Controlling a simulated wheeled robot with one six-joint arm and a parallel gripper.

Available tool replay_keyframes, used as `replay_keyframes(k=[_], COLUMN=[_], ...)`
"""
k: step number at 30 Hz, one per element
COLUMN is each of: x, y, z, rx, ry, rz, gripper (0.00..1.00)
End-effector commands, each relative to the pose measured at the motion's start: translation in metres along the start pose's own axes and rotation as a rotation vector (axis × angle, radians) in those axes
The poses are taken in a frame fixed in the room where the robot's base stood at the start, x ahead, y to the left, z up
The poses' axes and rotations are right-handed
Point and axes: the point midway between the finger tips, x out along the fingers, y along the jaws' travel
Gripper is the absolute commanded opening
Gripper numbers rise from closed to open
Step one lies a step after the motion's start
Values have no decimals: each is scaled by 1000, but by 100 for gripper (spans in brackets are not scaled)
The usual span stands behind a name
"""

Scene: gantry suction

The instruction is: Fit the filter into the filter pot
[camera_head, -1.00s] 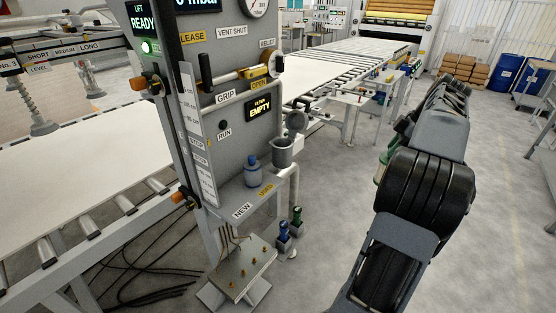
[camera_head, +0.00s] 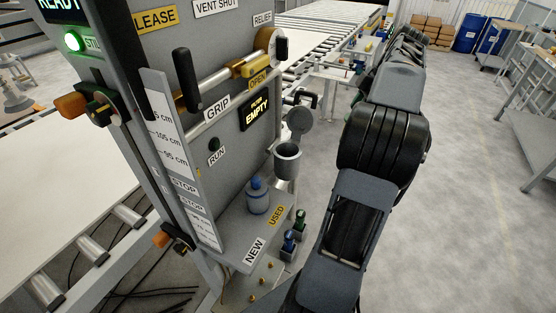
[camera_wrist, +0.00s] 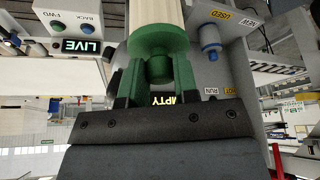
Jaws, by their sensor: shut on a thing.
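My gripper (camera_wrist: 157,84) is shut on the green knob of a filter (camera_wrist: 158,40) in the wrist view. The filter has a wide green end cap and a cream body that runs out of the top of the picture. The filter pot (camera_head: 287,163) is an open grey cup on the right side of the grey panel in the head view. Its round lid (camera_head: 300,121) stands raised above it. The pot looks empty, and the panel display (camera_head: 256,113) reads EMPTY. My gripper and the held filter are hidden behind my arm in the head view.
A blue-capped cylinder (camera_head: 257,198) stands on the shelf (camera_head: 232,228), which has NEW and USED labels; it also shows in the wrist view (camera_wrist: 210,38). A lever (camera_head: 187,80) and pipes jut from the panel. Open floor (camera_head: 470,180) lies to the right.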

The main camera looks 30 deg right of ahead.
Motion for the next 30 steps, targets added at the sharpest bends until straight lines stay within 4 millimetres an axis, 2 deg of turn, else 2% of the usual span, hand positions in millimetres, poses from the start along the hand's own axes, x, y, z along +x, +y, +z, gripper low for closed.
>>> replay_keyframes(k=[5,18,25,30], x=[6,50,68,98], y=[0,0,0,0], z=[-17,-124,-166,-153], rx=[-4,-4,-2,7], ry=[0,1,0,0], rz=[0,-1,0,-1], gripper=[0,0,0,0])
